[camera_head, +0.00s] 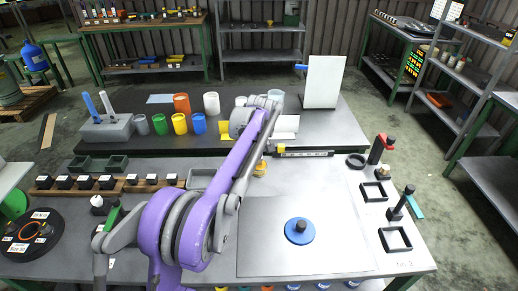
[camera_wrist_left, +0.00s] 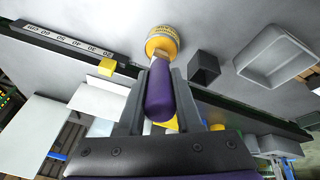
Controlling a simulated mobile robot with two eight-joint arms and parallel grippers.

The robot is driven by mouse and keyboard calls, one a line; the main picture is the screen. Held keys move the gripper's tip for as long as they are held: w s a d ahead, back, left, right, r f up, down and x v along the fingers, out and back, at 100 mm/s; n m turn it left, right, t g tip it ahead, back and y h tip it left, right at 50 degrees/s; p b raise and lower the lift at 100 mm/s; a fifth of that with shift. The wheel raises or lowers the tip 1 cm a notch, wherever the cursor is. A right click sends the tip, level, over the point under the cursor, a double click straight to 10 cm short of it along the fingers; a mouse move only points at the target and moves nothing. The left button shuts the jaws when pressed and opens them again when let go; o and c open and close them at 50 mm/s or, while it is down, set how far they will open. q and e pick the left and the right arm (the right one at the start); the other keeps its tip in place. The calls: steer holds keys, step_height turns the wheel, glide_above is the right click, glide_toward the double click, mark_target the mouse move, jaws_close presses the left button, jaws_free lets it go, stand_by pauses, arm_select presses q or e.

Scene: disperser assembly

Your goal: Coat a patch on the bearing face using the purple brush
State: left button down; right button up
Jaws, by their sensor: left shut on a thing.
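My left gripper (camera_wrist_left: 160,78) is shut on the purple handle of the brush (camera_wrist_left: 158,100). The handle lies between the two grey fingers in the left wrist view. The far end of the brush points to a round yellow container with dark lettering (camera_wrist_left: 163,42); I cannot tell whether the bristles are inside it. In the head view the container (camera_head: 260,168) stands on the front bench, beside my purple left arm, which hides the gripper and brush. A blue disc with a dark knob (camera_head: 300,231) lies on a grey sheet. I cannot tell which part is the bearing face.
A scale-marked bar (camera_head: 300,152) lies behind the yellow container. Cups, including a green cup (camera_head: 180,123), and a white board (camera_head: 323,82) stand on the back bench. Black square frames (camera_head: 395,239) and posts line the right edge. The grey sheet (camera_head: 262,255) is mostly clear.

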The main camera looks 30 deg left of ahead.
steer(key=shift+r, duration=0.1)
arm_select(q)
steer(key=shift+r+p, duration=1.85)
steer(key=shift+r, duration=1.65)
arm_select(e)
steer(key=r, duration=0.1)
steer(key=w+r, duration=0.1)
steer(key=r, duration=0.1)
steer(key=w+r, duration=0.1)
steer(key=r, duration=0.1)
arm_select(q)
steer(key=shift+f, duration=0.1)
